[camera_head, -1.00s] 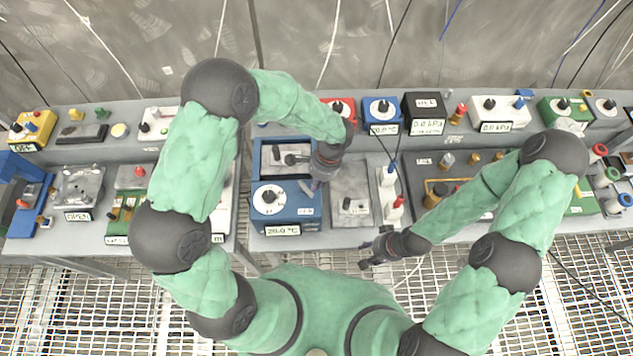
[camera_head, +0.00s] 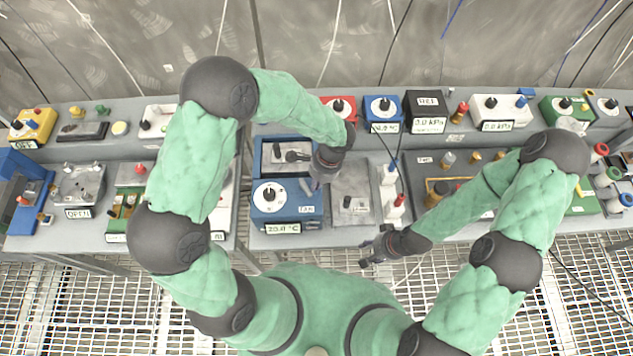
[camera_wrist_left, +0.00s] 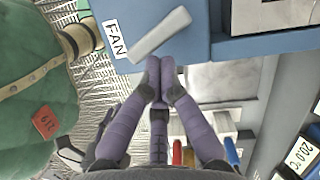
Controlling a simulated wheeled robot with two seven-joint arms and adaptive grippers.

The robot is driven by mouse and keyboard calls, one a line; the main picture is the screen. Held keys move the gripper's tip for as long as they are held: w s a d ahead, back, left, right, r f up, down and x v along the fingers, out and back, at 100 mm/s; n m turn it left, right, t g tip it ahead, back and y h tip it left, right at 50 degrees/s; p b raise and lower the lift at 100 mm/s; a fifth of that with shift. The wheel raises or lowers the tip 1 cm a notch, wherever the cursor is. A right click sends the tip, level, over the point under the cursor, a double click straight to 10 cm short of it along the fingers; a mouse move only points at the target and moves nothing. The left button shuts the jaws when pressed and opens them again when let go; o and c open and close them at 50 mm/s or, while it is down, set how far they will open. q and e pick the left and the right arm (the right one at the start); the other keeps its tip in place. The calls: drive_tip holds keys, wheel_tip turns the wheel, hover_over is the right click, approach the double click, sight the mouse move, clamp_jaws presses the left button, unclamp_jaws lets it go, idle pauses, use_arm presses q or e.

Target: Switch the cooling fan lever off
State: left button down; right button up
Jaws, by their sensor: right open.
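The blue fan unit (camera_head: 270,215) stands on the bench's front row, with a white dial on its face. A FAN label (camera_wrist_left: 115,38) is on its blue surface in the left wrist view. The pale grey lever (camera_wrist_left: 160,35) sits beside the label, slanting up to the right. My left gripper (camera_wrist_left: 160,78) has its purple fingers drawn together, with nothing seen between them. Its tips are right at the lever's lower end; I cannot tell whether they touch. In the head view my left gripper (camera_head: 315,185) is at the unit's right side. My right gripper (camera_head: 368,258) is open and empty at the bench's front edge.
A blue-framed tray (camera_head: 264,150) lies behind the unit. Several boxes with knobs line the back shelf. Grating floor lies in front.

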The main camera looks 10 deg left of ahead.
use_arm(q)
drive_tip(key=shift+s+a+m, duration=0.1)
drive_tip(key=shift+s+m, duration=0.3)
drive_tip(key=shift+m, duration=0.6)
use_arm(e)
drive_tip(key=shift+f, duration=0.1)
idle(0.7)
use_arm(q)
drive_tip(key=shift+a, duration=0.1)
drive_tip(key=shift+w+a, duration=0.35)
drive_tip(key=shift+a, duration=0.3)
idle(0.4)
